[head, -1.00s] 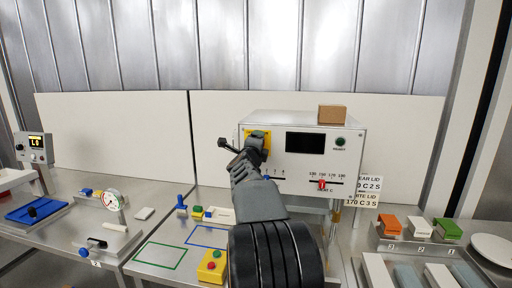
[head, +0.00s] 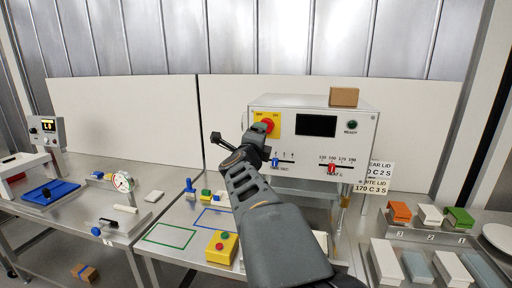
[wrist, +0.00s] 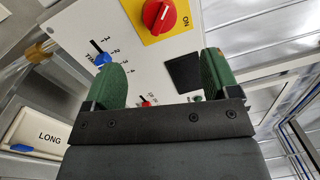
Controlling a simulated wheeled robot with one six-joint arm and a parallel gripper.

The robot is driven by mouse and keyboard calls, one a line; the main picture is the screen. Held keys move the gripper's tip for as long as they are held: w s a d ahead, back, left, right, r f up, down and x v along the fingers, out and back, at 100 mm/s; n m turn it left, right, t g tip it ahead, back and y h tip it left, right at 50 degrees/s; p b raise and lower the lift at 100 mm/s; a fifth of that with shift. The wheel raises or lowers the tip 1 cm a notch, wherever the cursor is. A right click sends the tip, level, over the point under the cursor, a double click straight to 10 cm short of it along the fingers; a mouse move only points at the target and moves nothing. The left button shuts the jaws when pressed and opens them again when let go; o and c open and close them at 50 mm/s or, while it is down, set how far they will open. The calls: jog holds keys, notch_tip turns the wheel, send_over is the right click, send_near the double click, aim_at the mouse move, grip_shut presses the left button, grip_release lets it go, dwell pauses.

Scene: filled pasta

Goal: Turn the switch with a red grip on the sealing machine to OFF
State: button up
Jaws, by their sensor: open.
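The sealing machine (head: 345,165) is a white box on the bench. The red switch (head: 269,125) sits on a yellow plate at its upper left front, partly hidden by my arm in the head view. In the wrist view the red switch (wrist: 159,14) is at the top, cut by the frame edge, with a pale line on its grip and "ON" beside it; the OFF label is out of that view. My gripper (head: 258,132) is just in front of the panel. In the wrist view its green fingers (wrist: 162,78) are apart and empty, with the switch beyond them.
A blue slider (head: 275,162) and a red slider (head: 331,168) are on the panel below. A brown box (head: 344,97) stands on the machine. A yellow button box (head: 221,247) is on the bench in front.

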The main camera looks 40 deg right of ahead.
jog(key=shift+v, duration=1.25)
jog(key=w+a+f+n+t+y, duration=0.2)
jog(key=w+a+f+n+y, duration=0.2)
jog(key=a+f+n+y, duration=1.35)
jog(key=s+a+f+n+g+h, duration=0.1)
jog(key=s+a+f+n+g, duration=0.6)
jog(key=s+a+n, duration=0.4)
jog(key=shift+s+f+n+g, duration=0.45)
jog(key=shift+s+n, duration=0.8)
jog(key=shift+n, duration=0.4)
